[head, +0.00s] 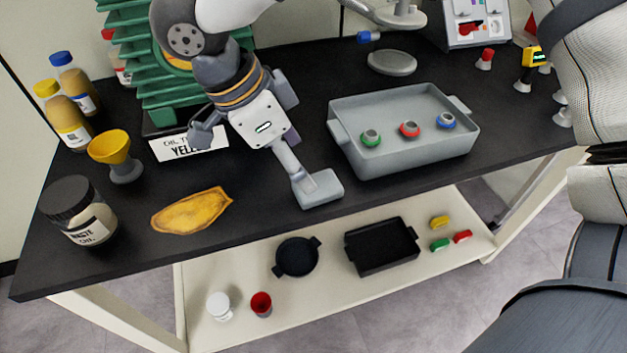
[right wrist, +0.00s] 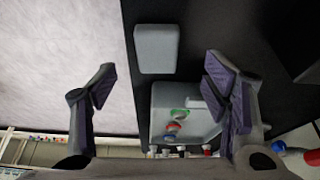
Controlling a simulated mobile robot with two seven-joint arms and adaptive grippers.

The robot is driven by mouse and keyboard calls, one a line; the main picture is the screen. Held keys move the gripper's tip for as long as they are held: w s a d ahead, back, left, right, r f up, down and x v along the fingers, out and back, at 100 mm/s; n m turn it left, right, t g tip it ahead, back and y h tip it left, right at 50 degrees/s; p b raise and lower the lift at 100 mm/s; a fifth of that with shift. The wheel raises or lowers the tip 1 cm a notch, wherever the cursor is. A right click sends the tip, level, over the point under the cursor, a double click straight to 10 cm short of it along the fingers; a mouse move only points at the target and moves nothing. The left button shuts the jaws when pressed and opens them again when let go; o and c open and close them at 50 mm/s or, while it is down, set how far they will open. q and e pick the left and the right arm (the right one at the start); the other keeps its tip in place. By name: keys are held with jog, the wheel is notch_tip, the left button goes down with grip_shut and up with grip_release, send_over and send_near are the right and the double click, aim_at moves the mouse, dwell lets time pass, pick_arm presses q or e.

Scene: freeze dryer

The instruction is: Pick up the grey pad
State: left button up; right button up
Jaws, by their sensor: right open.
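The grey pad (head: 322,190) is a small rounded block lying on the black table near its front edge. It also shows in the right wrist view (right wrist: 157,48), near the table edge, ahead of the space between the fingers. My right gripper (head: 258,158) reaches down over the table beside the pad, and one finger overlaps part of it in the head view. In the right wrist view the right gripper's fingers (right wrist: 162,84) are wide apart with nothing between them. Contact with the pad cannot be told. My left gripper is not in view.
A grey tray (head: 350,166) with green, red and blue ringed pieces stands to the right of the pad. A yellow-orange flat piece (head: 192,211), a yellow funnel (head: 110,146) and a dark-lidded jar (head: 80,215) stand left. A green finned device (head: 165,75) is behind.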

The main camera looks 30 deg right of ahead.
jog(key=x, duration=0.6)
jog(key=shift+s+d+f, duration=0.15)
jog(key=shift+s, duration=0.1)
jog(key=c, duration=0.9)
